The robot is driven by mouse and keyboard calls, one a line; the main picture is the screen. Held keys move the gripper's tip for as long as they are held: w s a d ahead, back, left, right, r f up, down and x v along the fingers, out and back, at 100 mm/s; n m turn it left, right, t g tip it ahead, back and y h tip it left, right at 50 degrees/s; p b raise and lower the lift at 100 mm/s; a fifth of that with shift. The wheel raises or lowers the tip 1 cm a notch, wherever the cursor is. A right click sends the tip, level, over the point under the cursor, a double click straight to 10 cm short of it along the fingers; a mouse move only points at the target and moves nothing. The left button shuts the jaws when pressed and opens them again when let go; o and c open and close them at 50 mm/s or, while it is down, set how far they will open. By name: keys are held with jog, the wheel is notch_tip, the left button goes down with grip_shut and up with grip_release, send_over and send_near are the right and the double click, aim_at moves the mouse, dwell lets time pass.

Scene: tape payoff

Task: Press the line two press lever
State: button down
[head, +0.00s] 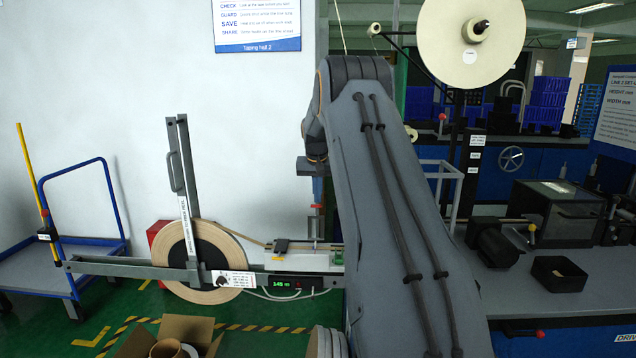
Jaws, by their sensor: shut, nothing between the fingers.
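My gripper (318,190) points down at the end of my arm, left of centre in the head view, in front of the white wall. It is small and partly dark in the picture; its fingers are shut and empty. Just below it is a small red piece (316,206) on a thin upright at the small press unit (305,259), beside the tape path. This looks like a press lever, but no readable label confirms it. I cannot tell whether my gripper touches it. My arm hides what lies right of the unit.
A large tape reel (208,256) with a dark upright arm stands left on a grey beam (130,268). A green-lit display (283,282) hangs under the unit. A blue cart (38,276) is far left, an open carton (180,332) below. A machine bench (590,293) fills the right.

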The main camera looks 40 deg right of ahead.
jog(key=s, duration=0.1)
jog(key=s+a+p, duration=0.1)
jog(key=s+a, duration=0.1)
jog(key=shift+a+r, duration=0.1)
jog(key=shift+r, duration=0.15)
jog(key=shift+s+a, duration=0.1)
dwell(0.4)
